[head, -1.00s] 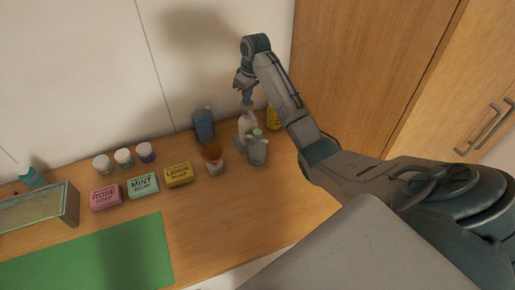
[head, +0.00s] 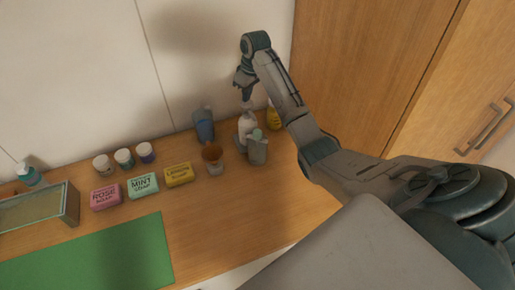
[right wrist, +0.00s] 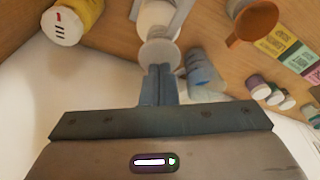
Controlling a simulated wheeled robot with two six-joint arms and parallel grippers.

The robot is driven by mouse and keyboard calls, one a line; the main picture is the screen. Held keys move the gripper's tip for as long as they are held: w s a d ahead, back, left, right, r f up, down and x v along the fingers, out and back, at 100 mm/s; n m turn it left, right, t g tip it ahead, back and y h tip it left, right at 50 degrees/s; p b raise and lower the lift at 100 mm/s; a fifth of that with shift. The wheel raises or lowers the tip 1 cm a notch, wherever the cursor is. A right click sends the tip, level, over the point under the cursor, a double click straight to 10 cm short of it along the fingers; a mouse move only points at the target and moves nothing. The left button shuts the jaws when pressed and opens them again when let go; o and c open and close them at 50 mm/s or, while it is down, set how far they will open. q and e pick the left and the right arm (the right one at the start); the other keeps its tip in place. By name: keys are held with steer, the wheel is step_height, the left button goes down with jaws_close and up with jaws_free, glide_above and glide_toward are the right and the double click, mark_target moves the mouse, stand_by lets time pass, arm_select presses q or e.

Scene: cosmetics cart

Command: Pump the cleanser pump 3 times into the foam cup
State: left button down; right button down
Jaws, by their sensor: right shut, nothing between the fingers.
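The cleanser pump is a white bottle (head: 246,126) standing upright toward the right part of the counter; in the right wrist view its round pale pump head (right wrist: 159,53) shows at my fingertips. My right gripper (head: 246,96) is shut and empty, pointing down over the pump head. In the right wrist view the shut fingers (right wrist: 159,72) overlap the head's edge; I cannot tell whether they touch it. The foam cup (head: 212,158) is an orange-brown cup in front and left of the pump, and it also shows in the right wrist view (right wrist: 255,22). My left gripper is out of view.
A blue bottle (head: 203,124) is left, a yellow bottle (head: 273,117) right. Soap boxes (head: 142,186) and small jars (head: 123,158) lie further left. The wooden cabinet (head: 370,75) rises at right.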

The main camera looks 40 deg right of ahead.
steer(key=shift+f, duration=1.15)
steer(key=shift+r, duration=1.35)
step_height(320, 180, up, 6)
stand_by(0.5)
